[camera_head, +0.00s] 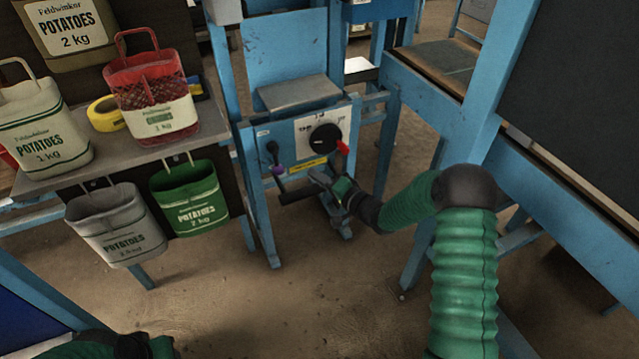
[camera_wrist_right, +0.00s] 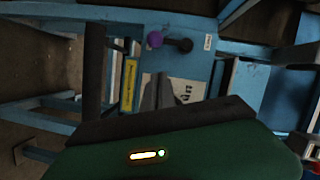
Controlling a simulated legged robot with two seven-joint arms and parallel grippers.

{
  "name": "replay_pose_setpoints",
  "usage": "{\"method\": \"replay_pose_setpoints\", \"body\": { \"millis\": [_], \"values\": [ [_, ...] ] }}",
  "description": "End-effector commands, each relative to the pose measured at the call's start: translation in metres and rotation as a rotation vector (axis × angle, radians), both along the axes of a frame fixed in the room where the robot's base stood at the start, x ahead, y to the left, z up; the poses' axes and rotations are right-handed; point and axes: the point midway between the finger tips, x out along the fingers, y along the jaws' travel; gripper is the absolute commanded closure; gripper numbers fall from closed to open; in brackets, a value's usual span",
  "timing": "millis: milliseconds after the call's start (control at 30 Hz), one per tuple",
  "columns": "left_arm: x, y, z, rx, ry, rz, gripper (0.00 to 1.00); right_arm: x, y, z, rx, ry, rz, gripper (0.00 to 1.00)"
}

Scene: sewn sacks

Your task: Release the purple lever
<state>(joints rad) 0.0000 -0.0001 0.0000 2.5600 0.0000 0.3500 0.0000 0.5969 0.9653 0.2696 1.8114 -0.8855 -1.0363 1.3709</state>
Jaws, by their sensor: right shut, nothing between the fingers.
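The purple lever (camera_head: 278,170) has a round purple knob and sits low on the left of the blue machine's front, just under a black knob (camera_head: 272,147). In the right wrist view the purple knob (camera_wrist_right: 155,40) shows beside the black knob (camera_wrist_right: 185,45). My right gripper (camera_head: 316,177) is in front of the machine, to the right of the purple knob and apart from it. Its fingers (camera_wrist_right: 158,90) are shut and empty, pointing at the panel. Only part of my left arm shows at the bottom left; its gripper is out of view.
The blue machine has a white panel with a black dial (camera_head: 325,138) and a red pointer, and a yellow label (camera_head: 307,165). A blue frame (camera_head: 440,110) stands close on the right.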

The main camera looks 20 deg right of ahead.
Motion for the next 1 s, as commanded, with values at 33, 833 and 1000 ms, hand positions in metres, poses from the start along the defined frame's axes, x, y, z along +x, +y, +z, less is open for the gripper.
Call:
{"method": "replay_pose_setpoints", "body": {
  "millis": [33, 833, 1000],
  "values": [
    [0.0, 0.0, -0.011, 0.0, 0.0, 0.0, 0.64, 0.01, 0.005, -0.007, -0.001, -0.003, 0.003, 1.0],
    [0.0, 0.0, -0.047, 0.0, 0.0, 0.0, 0.64, 0.065, 0.053, -0.019, 0.001, 0.001, 0.0, 1.0],
    [0.0, 0.0, -0.046, 0.0, 0.0, 0.0, 0.64, 0.065, 0.053, -0.019, 0.009, 0.001, 0.0, 1.0]
  ]
}}
